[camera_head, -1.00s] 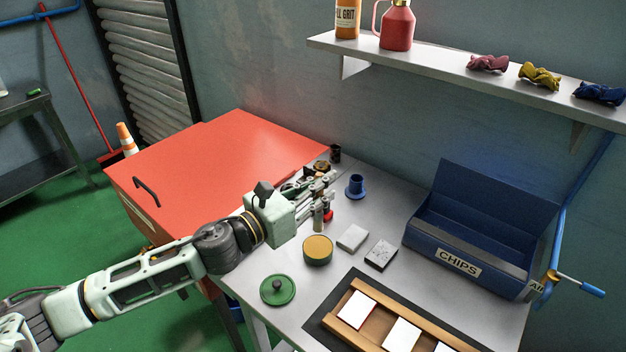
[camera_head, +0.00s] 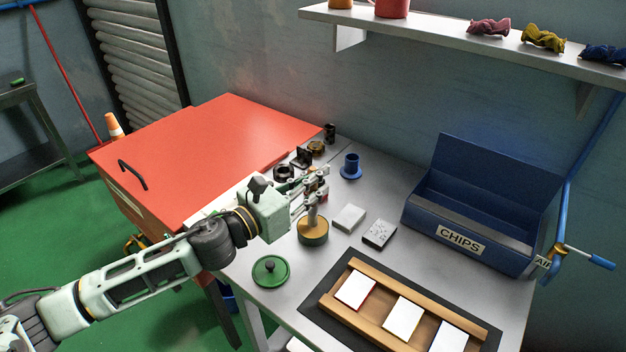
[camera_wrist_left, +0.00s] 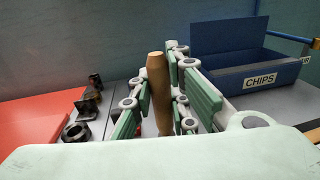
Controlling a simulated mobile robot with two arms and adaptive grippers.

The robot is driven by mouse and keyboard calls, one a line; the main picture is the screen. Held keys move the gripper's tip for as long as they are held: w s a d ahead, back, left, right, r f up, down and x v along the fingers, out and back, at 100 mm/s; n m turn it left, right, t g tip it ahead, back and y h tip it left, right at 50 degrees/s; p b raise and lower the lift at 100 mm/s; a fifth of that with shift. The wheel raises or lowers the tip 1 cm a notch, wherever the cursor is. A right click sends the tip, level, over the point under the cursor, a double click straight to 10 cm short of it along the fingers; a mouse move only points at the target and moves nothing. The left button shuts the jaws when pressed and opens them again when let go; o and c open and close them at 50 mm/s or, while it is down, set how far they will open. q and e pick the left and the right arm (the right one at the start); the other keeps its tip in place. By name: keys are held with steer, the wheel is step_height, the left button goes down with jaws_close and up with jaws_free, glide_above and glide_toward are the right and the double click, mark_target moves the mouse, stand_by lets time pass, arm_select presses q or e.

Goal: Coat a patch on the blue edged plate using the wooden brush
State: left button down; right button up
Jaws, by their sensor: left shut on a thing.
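My left gripper (camera_head: 312,192) is shut on the wooden brush (camera_wrist_left: 158,95), whose handle stands roughly upright between the fingers in the left wrist view. In the head view the brush's lower end is over the round open tin (camera_head: 313,233) with a tan top surface; I cannot tell whether it touches the contents. Three white plates lie in a wooden rack (camera_head: 375,316): one with a red edge (camera_head: 356,291), one with a yellowish edge (camera_head: 403,318), and a third (camera_head: 449,338) at the lower right whose edge colour is unclear. My right gripper is not in view.
A green lid (camera_head: 270,271) lies left of the rack. A white block (camera_head: 348,217) and a speckled block (camera_head: 380,233) lie right of the tin. A blue CHIPS bin (camera_head: 465,235) stands at the right. A blue cup (camera_head: 351,167) and dark parts (camera_head: 300,157) are behind.

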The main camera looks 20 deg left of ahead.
mark_target(313, 168)
arm_select(q)
steer(key=shift+f+b, duration=0.45)
steer(key=shift+f, duration=0.1)
stand_by(1.1)
step_height(313, 168, up, 7)
steer(key=p, duration=0.7)
steer(key=shift+r, duration=0.1)
stand_by(0.4)
